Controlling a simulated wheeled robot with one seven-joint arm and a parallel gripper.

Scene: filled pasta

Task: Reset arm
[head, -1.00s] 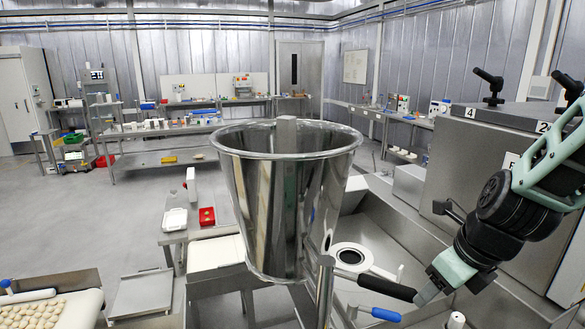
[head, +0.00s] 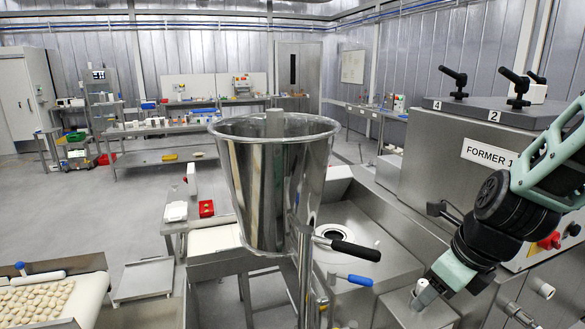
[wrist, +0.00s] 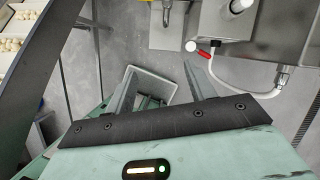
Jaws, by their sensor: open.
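My gripper (wrist: 161,72) is open in the wrist view, with its two grey fingers apart and nothing held between them. Below and between the fingers, a grey bin (wrist: 152,78) shows on the floor, partly hidden by the fingers and the gripper body. In the head view my arm reaches in from the right edge, bent downward, with its teal wrist (head: 453,270) low at the right.
A tall steel hopper (head: 290,190) stands in the middle, with black (head: 350,250) and blue (head: 360,281) handles beside it. The FORMER 1 machine (head: 430,165) is close behind my arm. A conveyor with pasta (head: 88,290) is at lower left. Floor is clear at left.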

